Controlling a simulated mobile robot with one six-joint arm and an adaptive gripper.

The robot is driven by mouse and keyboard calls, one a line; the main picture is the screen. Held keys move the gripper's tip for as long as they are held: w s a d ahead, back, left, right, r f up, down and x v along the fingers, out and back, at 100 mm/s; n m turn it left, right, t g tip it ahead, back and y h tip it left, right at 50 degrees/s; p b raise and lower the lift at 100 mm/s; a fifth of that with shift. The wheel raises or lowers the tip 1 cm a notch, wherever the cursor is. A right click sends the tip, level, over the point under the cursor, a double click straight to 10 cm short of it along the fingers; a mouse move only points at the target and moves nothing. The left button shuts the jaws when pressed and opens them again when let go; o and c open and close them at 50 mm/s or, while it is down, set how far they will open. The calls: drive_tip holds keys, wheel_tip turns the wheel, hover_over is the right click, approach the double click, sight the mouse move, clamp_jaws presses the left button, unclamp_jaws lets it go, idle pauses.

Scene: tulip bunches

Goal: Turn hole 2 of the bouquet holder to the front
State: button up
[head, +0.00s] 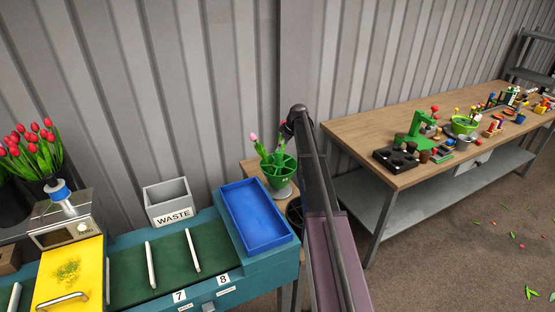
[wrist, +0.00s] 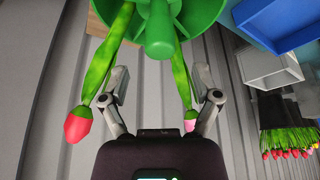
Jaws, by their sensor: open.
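The green bouquet holder (head: 275,184) stands upright on a grey base on a small wooden stand, right of the blue tray. Two tulips stand in it: a pale pink one (head: 253,138) at left and another (head: 283,126) beside my arm. A pale mark shows on its front, too small to read, so I cannot tell where hole 2 faces. In the wrist view the holder (wrist: 195,14) fills the top, its round central knob (wrist: 160,35) between my fingers' line. My gripper (wrist: 161,76) is open and empty, fingers apart, near the knob. A tulip stem passes close to each finger.
The blue tray (head: 223,190) and grey WASTE box (head: 157,212) lie left of the holder. A wooden workbench (head: 365,134) with several items stands to the right. The corrugated wall (head: 225,80) is close behind. Red tulips (head: 30,150) stand far left.

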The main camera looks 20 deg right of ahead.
sight(278, 154)
drive_tip(key=shift+b+x, duration=2.7)
drive_tip(key=shift+x, duration=0.55)
clamp_jaws()
